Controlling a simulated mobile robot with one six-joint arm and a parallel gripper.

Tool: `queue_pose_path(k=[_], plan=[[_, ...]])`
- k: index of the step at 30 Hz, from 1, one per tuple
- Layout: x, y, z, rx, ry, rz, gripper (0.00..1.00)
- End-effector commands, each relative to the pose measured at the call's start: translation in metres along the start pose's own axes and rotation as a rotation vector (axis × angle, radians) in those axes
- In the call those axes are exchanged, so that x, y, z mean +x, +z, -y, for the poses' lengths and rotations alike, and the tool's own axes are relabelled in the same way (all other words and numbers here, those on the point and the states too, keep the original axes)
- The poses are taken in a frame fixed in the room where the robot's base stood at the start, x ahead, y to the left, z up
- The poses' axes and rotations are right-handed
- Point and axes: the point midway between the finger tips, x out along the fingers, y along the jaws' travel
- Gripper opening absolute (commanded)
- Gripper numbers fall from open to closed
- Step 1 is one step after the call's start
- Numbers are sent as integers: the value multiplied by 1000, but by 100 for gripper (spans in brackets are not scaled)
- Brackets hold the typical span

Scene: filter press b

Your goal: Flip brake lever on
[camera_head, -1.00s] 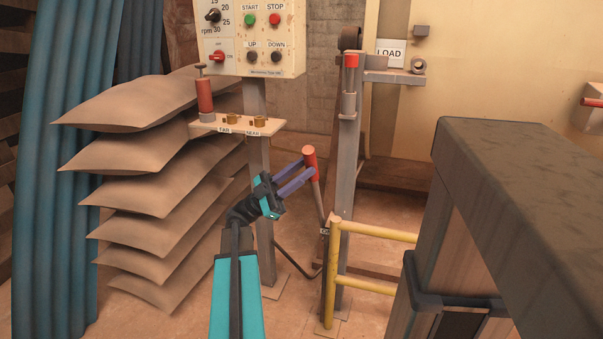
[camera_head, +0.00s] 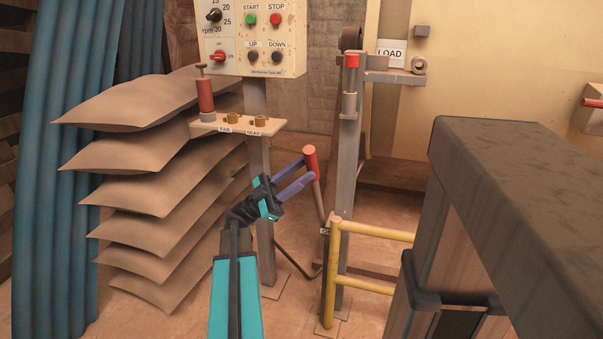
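The brake lever is most likely the thin grey rod with a red grip (camera_head: 310,154), leaning up and left from a low pivot beside the post. A small tag near its base is too small to read. My gripper (camera_head: 310,168) has two purple fingers reaching up and right to this grip. The fingers are apart; the upper one ends at the grip's left side and the lower one overlaps the grip's lower part. I cannot tell whether they press on it.
A yellow rail (camera_head: 375,231) stands right of the lever, and a grey post (camera_head: 346,190) with another red-topped handle (camera_head: 351,61) behind it. Stacked sacks (camera_head: 150,150) are left. A control panel (camera_head: 250,40) and a small shelf (camera_head: 272,126) are above. A large dark beam (camera_head: 520,170) fills the right.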

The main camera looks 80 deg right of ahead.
Motion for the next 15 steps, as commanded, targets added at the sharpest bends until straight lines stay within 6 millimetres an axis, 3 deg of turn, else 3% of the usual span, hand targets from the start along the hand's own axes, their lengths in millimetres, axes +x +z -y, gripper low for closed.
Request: queue_pose_path(k=[5,15], plan=[[-17,0,1,0,-2,1,32],[-69,0,2,-1,-3,1,32]])
